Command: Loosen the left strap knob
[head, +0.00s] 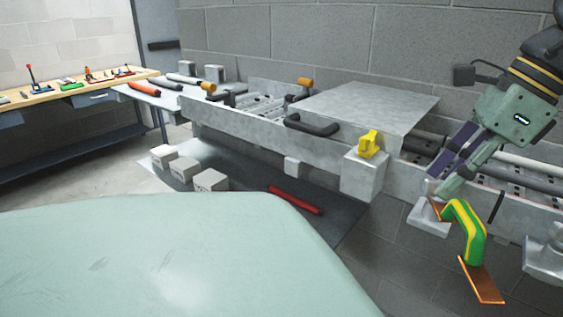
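A green and yellow strap (468,228) with flat copper ends shows at the right, below the conveyor-like frame. Its upper copper end is by a pale bracket (427,219), and its lower end (482,282) hangs free in the picture. My gripper (441,188) points down at that upper end and covers part of it. Whether the fingers touch or hold anything is hidden. No knob shows clearly at the strap's upper end. A yellow knob (369,143) stands on a grey block left of my gripper, apart from it.
A metal frame (262,137) with rollers, a cover plate (368,104) and orange-ended handles (305,82) runs along the block wall. Another pale bracket (546,256) is at the right edge. A red bar (295,200) lies on a dark mat. A workbench (75,88) stands far left.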

